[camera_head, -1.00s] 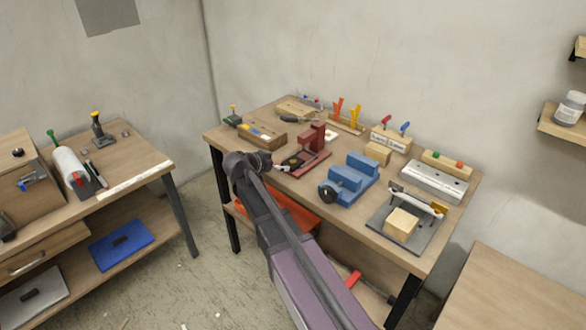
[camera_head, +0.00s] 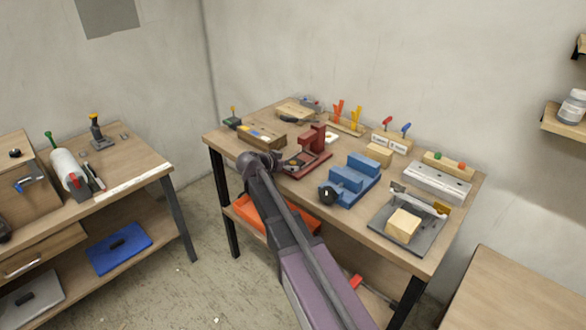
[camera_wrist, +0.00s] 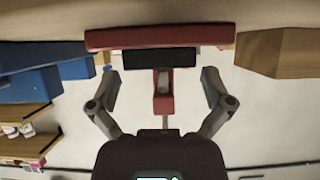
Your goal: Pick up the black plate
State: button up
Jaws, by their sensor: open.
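In the wrist view, a black block-like piece (camera_wrist: 160,59), which looks like the black plate, lies against the red base of the red press (camera_wrist: 160,38). My gripper (camera_wrist: 161,78) is open, one finger on each side of the press's red upright, with the black piece just beyond the fingertips. Nothing is between the fingers in a grip. In the head view the red press (camera_head: 318,140) stands on the middle table, and my gripper (camera_head: 281,162) is at its left front. My arm partly hides that spot, and the black plate is not clear there.
Beside the press on the wooden table (camera_head: 240,137) stand a blue stepped fixture (camera_head: 352,180) and a wooden box (camera_head: 262,135). A grey plate with a wooden block (camera_head: 404,225) lies front right. An orange tray (camera_head: 262,215) is on the shelf below. The floor in front is clear.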

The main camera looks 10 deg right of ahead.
jog(key=shift+w+d+f, duration=0.35)
jog(key=shift+d, duration=0.1)
jog(key=c, duration=1.1)
jog(key=shift+o, duration=0.2)
jog(key=shift+r, duration=0.15)
notch_tip(320, 180, up, 4)
jog(key=p, duration=0.4)
jog(key=s+a, duration=1)
jog(key=a, duration=0.4)
jog(key=shift+s+a+f+b, duration=0.3)
jog(key=shift+s+f+b, duration=0.05)
